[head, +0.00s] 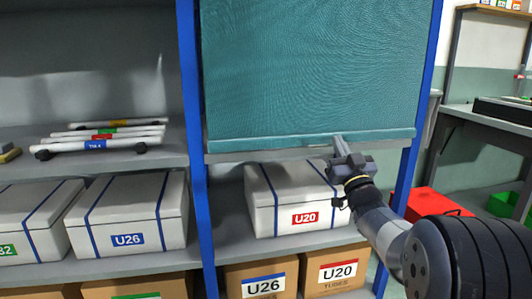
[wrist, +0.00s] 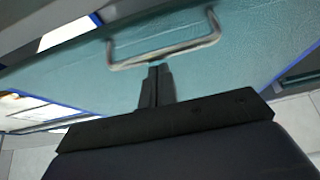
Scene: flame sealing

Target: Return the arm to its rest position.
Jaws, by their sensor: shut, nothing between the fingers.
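My gripper (head: 338,140) is shut and empty. In the head view it is in front of the bottom bar of a teal roller blind (head: 320,70), right of the blind's middle. In the wrist view my gripper's two fingers (wrist: 157,72) lie together, just below a grey bar handle (wrist: 165,54) on the teal sheet. The fingers do not hold the handle; whether they touch it I cannot tell. The arm reaches in from the lower right of the head view.
Blue posts (head: 193,150) frame the blind. A white box marked U20 (head: 292,198) sits on the shelf below it. A white box marked U26 (head: 130,215) and several white tubes (head: 100,145) are left. A red bin (head: 432,203) stands right, beside my arm.

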